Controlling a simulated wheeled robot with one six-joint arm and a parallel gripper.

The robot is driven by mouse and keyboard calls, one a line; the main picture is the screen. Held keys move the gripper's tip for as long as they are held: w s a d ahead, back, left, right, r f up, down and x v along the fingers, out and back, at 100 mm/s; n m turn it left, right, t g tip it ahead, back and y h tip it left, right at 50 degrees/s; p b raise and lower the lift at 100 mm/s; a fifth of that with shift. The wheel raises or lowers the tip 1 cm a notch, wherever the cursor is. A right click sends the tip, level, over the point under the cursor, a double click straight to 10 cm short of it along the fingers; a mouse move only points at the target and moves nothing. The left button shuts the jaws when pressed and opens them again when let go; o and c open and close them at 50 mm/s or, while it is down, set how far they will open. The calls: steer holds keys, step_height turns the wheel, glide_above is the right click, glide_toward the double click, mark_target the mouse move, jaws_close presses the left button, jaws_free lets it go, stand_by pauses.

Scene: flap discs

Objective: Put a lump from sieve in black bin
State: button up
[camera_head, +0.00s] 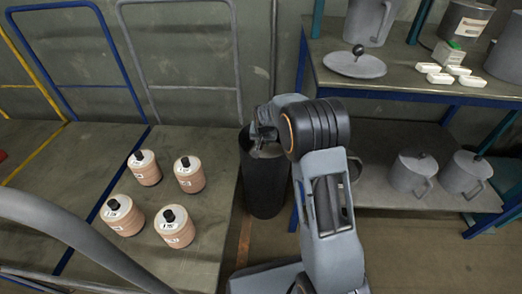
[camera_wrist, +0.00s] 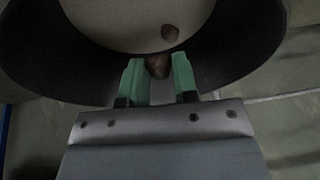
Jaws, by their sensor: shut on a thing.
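The black bin (camera_head: 265,185) stands on the floor between the low platform and the blue-framed shelves. My gripper (camera_head: 262,140) is at the bin's open top, with my arm reaching over from the right. In the wrist view, the green fingers of my gripper (camera_wrist: 158,75) are shut on a small brown lump (camera_wrist: 157,66). The dark bin wall (camera_wrist: 85,78) curves around the fingers, and the pale bottom shows beyond them.
Several pinkish containers with black knobs (camera_head: 178,225) stand on the platform at left. A grey lid-like disc (camera_head: 355,64), white blocks (camera_head: 441,78) and grey vessels are on the upper shelf. A grey rail crosses the lower left.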

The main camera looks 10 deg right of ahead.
steer(key=shift+w+a+f, duration=0.1)
steer(key=shift+w+f, duration=0.25)
steer(key=shift+f, duration=0.2)
steer(key=shift+w+a+f+b, duration=0.15)
steer(key=shift+f+b, duration=0.3)
steer(key=shift+f, duration=0.4)
steer(key=shift+w+d+f+b, duration=0.1)
steer(key=shift+f+b, duration=0.35)
steer(key=shift+f, duration=0.4)
steer(key=shift+f, duration=0.15)
steer(key=shift+f+b, duration=0.3)
steer(key=shift+f, duration=0.1)
steer(key=shift+f, duration=0.1)
steer(key=o, duration=0.9)
